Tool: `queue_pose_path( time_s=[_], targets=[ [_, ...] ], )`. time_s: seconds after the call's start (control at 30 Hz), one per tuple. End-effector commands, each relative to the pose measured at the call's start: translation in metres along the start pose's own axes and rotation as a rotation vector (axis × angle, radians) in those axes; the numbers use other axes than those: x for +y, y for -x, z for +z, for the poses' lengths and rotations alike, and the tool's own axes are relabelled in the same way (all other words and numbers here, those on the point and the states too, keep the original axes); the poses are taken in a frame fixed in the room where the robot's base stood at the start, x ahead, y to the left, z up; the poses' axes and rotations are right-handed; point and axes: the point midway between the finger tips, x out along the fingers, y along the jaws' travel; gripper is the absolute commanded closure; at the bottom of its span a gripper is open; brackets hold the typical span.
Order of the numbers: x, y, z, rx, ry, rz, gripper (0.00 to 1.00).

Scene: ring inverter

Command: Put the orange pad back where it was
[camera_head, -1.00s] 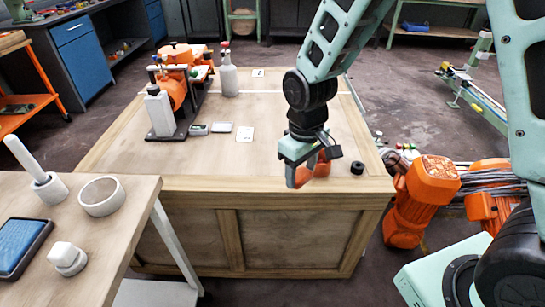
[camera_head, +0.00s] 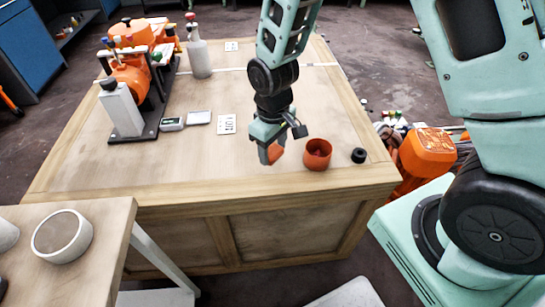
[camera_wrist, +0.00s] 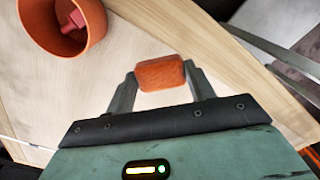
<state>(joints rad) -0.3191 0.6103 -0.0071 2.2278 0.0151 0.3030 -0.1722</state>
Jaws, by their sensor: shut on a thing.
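My gripper (camera_head: 268,153) is shut on the orange pad (camera_wrist: 160,74), a small block with rounded corners held between the two fingertips. In the head view the orange pad (camera_head: 273,152) shows at the fingertips, above the front part of the wooden table (camera_head: 110,180). To the right of my gripper stands an open orange cup (camera_head: 317,155), apart from the pad. In the wrist view the orange cup (camera_wrist: 96,22) is at the upper left, with a reddish piece (camera_wrist: 72,20) inside it.
A black ring (camera_head: 358,155) lies right of the cup. Small flat cards (camera_head: 227,124) lie mid-table. A side table holds a round white dish (camera_head: 62,261).

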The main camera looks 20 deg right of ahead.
Motion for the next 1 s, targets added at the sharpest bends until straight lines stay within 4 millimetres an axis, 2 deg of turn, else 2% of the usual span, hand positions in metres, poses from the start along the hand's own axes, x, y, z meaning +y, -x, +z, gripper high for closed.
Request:
queue_pose_path(
  time_s=[0.3,0.67,0.7,0.77,1.0],
  targets=[
    [0.000,-0.037,0.001,-0.003,0.000,0.000,0.65],
    [0.000,-0.040,0.000,0.000,0.000,0.000,0.65],
    [0.000,-0.040,0.000,0.000,0.000,0.000,0.38],
    [0.000,-0.039,0.000,0.000,0.000,0.000,0.25],
    [0.000,-0.039,0.000,0.000,0.000,0.000,0.25]
  ],
)
